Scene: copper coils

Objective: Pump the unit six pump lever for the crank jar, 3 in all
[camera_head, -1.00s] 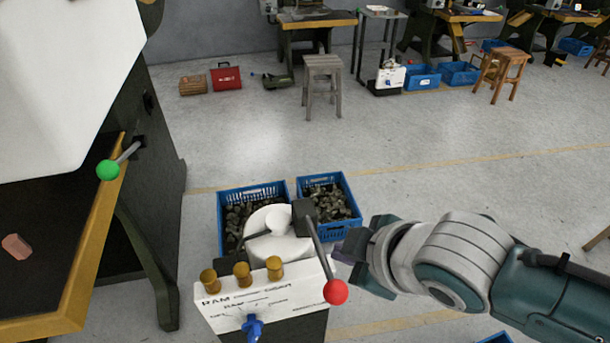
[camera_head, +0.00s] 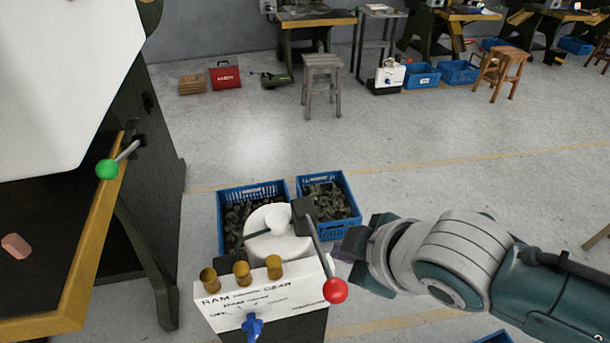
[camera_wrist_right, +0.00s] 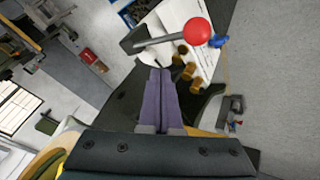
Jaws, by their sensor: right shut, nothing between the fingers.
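The pump lever is a dark rod with a red ball (camera_head: 335,290) on its end. It slants down to the right from a dark block on top of a white-fronted pump unit (camera_head: 262,301). In the right wrist view the red ball (camera_wrist_right: 197,31) is beyond the fingers, with the rod running left from it. My right gripper (camera_head: 345,250) is shut and empty, just right of the rod; I cannot tell whether it touches. Its purple fingers (camera_wrist_right: 165,92) lie together in the wrist view. My left gripper is out of view. No marking reads "six", and I cannot pick out the crank jar.
The unit carries several brass knobs (camera_head: 241,272) and a blue handle (camera_head: 253,326). Blue crates of dark parts (camera_head: 350,188) stand behind it. A dark machine with a green-ball lever (camera_head: 107,169) is at the left. The floor behind is open up to a grey stool (camera_head: 322,63).

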